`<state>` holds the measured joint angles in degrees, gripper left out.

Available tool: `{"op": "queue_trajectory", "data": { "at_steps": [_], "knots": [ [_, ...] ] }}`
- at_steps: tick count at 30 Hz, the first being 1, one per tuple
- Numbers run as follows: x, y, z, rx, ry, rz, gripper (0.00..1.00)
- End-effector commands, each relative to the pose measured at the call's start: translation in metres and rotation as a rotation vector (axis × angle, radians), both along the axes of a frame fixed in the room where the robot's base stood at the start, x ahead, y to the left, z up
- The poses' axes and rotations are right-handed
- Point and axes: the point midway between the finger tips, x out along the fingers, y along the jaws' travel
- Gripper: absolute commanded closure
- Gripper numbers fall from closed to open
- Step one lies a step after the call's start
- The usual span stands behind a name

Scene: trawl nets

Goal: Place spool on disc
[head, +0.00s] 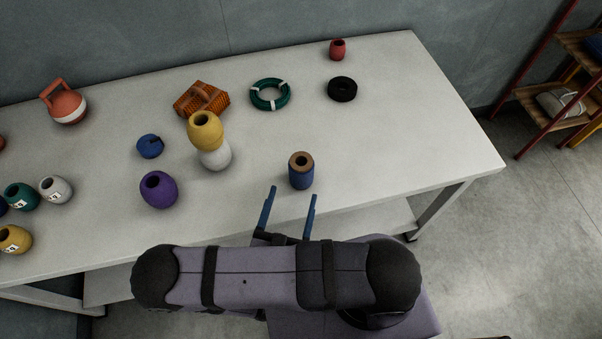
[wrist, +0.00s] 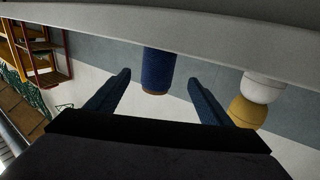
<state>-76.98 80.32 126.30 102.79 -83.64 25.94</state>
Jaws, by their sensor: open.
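The spool (head: 301,172), blue around its side with a tan holed top, stands upright near the table's front edge in the head view. In the wrist view, which is upside down, the spool (wrist: 158,68) shows between and beyond the fingers. My gripper (head: 292,193) is open and empty, its two blue fingers pointing at the spool from the front side, apart from it as far as I can tell. A black disc (head: 342,95) with a hollow centre lies flat farther back, right of the spool. A small blue round piece (head: 150,146) lies to the left; I cannot tell which is the task's disc.
A yellow float (head: 206,130) rests on a white float (head: 216,157) left of the spool, with a purple float (head: 159,190) beyond. A green ring (head: 270,95), orange net bundle (head: 201,99) and red float (head: 337,50) stand behind. The table's right side is clear.

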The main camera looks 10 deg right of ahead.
Motion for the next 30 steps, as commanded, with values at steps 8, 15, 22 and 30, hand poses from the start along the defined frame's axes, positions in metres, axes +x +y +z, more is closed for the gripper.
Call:
{"op": "queue_trajectory", "data": {
  "at_steps": [8, 15, 22, 30],
  "knots": [
    [0.011, -0.008, 0.003, -0.004, 0.000, -0.006, 0.26],
    [0.019, -0.011, 0.001, -0.001, 0.000, -0.001, 0.26],
    [0.022, -0.014, 0.002, -0.001, 0.000, -0.004, 0.26],
    [0.042, -0.028, 0.001, -0.002, 0.001, -0.008, 0.26]
  ]
}}
